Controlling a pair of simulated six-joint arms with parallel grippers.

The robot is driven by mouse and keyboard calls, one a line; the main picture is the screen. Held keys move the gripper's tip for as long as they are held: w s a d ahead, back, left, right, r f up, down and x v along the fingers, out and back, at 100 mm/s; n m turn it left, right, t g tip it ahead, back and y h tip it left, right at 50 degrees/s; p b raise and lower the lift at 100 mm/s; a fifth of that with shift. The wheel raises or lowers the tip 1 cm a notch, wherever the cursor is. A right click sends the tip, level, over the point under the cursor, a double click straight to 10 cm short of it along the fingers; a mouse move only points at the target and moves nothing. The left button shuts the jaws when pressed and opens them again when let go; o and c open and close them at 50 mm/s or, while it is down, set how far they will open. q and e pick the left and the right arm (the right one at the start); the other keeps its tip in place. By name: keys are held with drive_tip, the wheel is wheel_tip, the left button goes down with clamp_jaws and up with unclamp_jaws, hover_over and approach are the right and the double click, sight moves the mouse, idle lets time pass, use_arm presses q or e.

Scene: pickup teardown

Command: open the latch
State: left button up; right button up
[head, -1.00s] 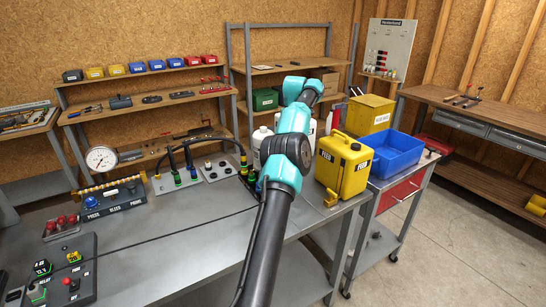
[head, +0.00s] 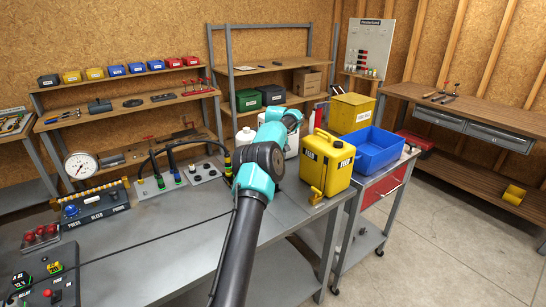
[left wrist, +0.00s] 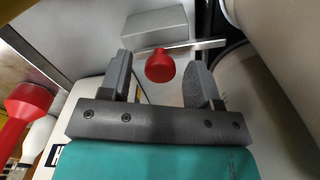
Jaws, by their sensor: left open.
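In the left wrist view, a red knob (left wrist: 160,66) shows in the gap between the fingers of my left gripper (left wrist: 158,78). The gripper is open, and clear space shows on both sides of the knob. A flat metal bar (left wrist: 190,45) runs across behind the knob. I cannot tell which part is the latch. In the head view one of my arms reaches over the bench towards the white containers. Its gripper is hidden there. My right gripper cannot be made out.
A second red handle (left wrist: 27,105) is close on the left in the wrist view. A yellow can (head: 327,165) stands right of the arm. A blue bin (head: 372,152) and a yellow box (head: 352,112) are beyond it. The middle of the grey bench (head: 165,230) is clear.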

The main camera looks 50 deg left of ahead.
use_arm(q)
clamp_jaws()
idle(0.4)
